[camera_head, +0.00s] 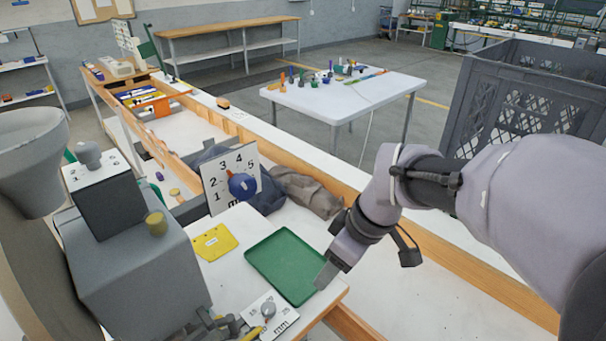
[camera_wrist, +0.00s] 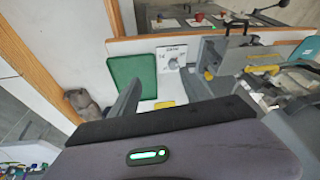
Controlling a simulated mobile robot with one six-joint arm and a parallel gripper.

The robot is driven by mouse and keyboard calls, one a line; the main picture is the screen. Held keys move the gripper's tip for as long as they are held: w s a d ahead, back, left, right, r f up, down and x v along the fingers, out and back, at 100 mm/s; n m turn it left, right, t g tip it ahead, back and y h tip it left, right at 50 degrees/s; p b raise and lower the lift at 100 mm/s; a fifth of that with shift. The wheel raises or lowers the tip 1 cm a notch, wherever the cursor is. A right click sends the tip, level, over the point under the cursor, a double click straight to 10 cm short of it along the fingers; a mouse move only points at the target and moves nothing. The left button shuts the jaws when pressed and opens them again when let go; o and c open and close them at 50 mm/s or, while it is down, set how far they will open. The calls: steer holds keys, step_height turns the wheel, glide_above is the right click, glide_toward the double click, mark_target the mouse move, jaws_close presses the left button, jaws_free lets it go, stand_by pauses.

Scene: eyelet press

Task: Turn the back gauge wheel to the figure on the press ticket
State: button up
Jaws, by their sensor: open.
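An upright white dial plate (camera_head: 218,172) carries the figures 1 to 5, "mm" and a blue knob (camera_head: 242,186). A smaller white dial plate (camera_head: 283,318), also marked "mm", has a grey knob (camera_head: 268,310) and lies at the front of the white table; it also shows in the wrist view (camera_wrist: 163,50). I cannot tell which one is the back gauge wheel, nor read either setting. A yellow card (camera_head: 213,242), perhaps the press ticket, lies beside the grey press (camera_head: 140,265); its writing is too small to read. My gripper (camera_wrist: 165,92) is open and empty, above the green tray's right edge in the head view.
A green tray (camera_head: 287,262) lies on the white table between the card and my gripper. Dark and brown cloth (camera_head: 308,192) lies behind it. A wooden-edged bench (camera_head: 455,275) runs along the right, with a grey crate (camera_head: 530,95) beyond.

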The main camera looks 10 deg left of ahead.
mark_target(269, 306)
steer(key=w+a+f+n+g+p, duration=0.35)
steer(key=w+a+n+p, duration=0.35)
steer(key=n, duration=0.4)
steer(key=x, duration=0.6)
steer(key=b+x, duration=0.1)
steer(key=x, duration=0.5)
steer(key=a+x, duration=0.1)
steer(key=x, duration=0.6)
steer(key=shift+s+a+r+b, duration=0.1)
steer(key=shift+s+r+b, duration=0.1)
steer(key=shift+b, duration=0.1)
steer(key=shift+w, duration=0.1)
steer(key=shift+c, duration=0.4)
jaws_close()
steer(key=shift+f+t+b, duration=0.1)
steer(key=shift+t+b, duration=0.15)
steer(key=shift+b, duration=0.35)
